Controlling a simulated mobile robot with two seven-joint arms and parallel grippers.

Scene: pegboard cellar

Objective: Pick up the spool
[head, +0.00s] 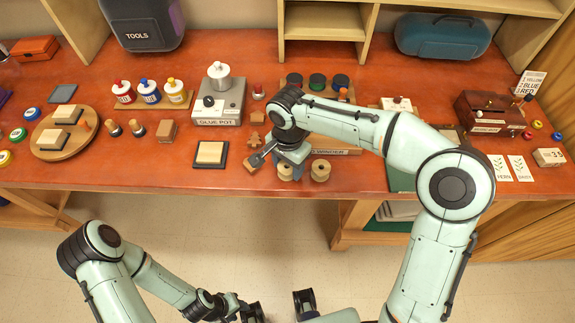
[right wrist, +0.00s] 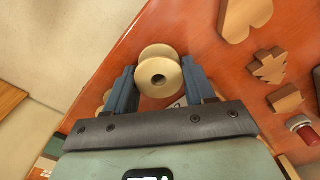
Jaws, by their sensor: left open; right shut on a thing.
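The spool is pale wood with a hole in its end. In the right wrist view the spool (right wrist: 158,75) stands between the two blue-grey fingers of my right gripper (right wrist: 160,88), which is shut on it. In the head view my right gripper (head: 287,171) is at the table's front edge, partly covering the held spool (head: 285,178). I cannot tell whether it is clear of the tabletop. A second spool (head: 320,170) stands just to the right. My left gripper (head: 252,312) is low over the floor, in front of the table, away from the spools, open and partly cut off.
A dark pad with a wooden block (head: 211,153) and the glue pot (head: 219,100) stand to the left. The winder (head: 330,151) is behind the spools. Open floor lies in front.

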